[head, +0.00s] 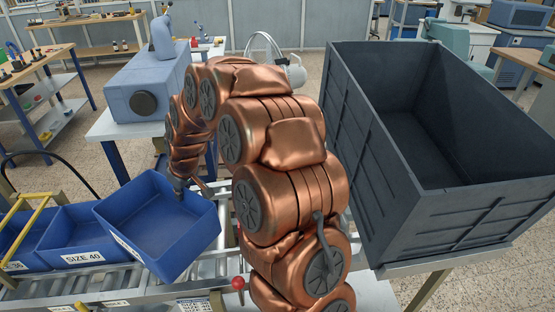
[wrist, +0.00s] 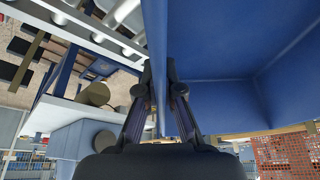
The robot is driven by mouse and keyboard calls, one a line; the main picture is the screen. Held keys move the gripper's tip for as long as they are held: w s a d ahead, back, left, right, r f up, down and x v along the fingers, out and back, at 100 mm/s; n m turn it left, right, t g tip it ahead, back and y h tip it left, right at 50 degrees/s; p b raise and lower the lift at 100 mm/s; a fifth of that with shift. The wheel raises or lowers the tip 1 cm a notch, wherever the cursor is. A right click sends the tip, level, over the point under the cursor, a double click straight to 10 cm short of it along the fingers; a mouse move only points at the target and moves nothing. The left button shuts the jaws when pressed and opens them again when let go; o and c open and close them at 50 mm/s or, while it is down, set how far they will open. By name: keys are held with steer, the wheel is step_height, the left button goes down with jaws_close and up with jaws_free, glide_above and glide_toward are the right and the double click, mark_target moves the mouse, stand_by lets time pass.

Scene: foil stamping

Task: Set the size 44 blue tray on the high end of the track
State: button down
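A blue tray (head: 158,228) is held tilted above the roller track (head: 215,265) in the head view, right of the other trays. A label shows edge-on on its front left side, and I cannot read its size. My gripper (head: 187,187) is at the tray's back wall. In the wrist view my gripper (wrist: 161,90) has its two fingers on either side of the blue tray's wall (wrist: 160,60), closed on it. The tray's interior shows at the right of the wrist view. My copper arm hides part of the track behind and to the right.
A tray labelled SIZE 40 (head: 85,258) and a tray labelled 36 (head: 20,264) sit left on the track. A yellow frame (head: 28,228) stands there. A large grey bin (head: 410,190) is at right. A blue machine (head: 148,90) stands behind. A red-knobbed lever (head: 238,283) is in front.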

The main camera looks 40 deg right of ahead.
steer(key=d+n+g+y+b, duration=0.1)
steer(key=d+n+b, duration=0.25)
steer(key=d, duration=1.25)
steer(key=s+d+n+b, duration=0.1)
steer(key=s+d+n, duration=0.1)
steer(key=s+d, duration=0.2)
steer(key=s+d+n+g+b, duration=0.1)
steer(key=s+d, duration=0.3)
steer(key=d, duration=0.7)
steer(key=shift+s+r+n+y, duration=0.15)
steer(key=shift+r+n+y, duration=0.3)
steer(key=shift+n, duration=0.2)
steer(key=shift+f+b, duration=0.2)
steer(key=shift+b, duration=0.5)
step_height(320, 180, down, 9)
steer(key=b, duration=0.5)
steer(key=shift+s+d+b, duration=0.3)
steer(key=shift+d+b, duration=0.1)
steer(key=shift+d, duration=0.05)
